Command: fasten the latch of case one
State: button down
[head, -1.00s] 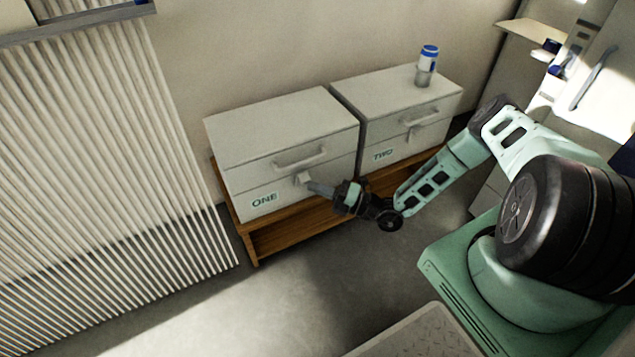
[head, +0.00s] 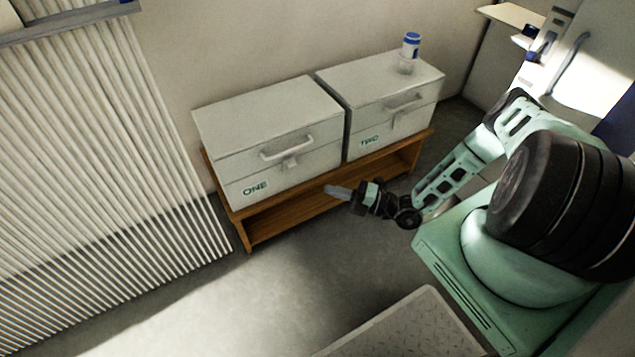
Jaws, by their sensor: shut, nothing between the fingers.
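Case one (head: 238,170) is a pale grey box with a green "ONE" label, at the left on a wooden bench. Its lid (head: 262,108) is down. Its latch (head: 290,163) is a small pale tab at the lid seam, just below the handle (head: 287,147). It appears to hang down against the front, but it is too small to tell whether it is caught. My gripper (head: 332,191) is shut and empty. It is apart from the case, to the right of and below the latch, in front of the bench.
A slatted panel (head: 90,160) stands at the left. The floor (head: 300,270) before the bench is clear.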

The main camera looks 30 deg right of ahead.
jog(key=v, duration=0.3)
jog(key=shift+s+d, duration=0.1)
dwell(0.5)
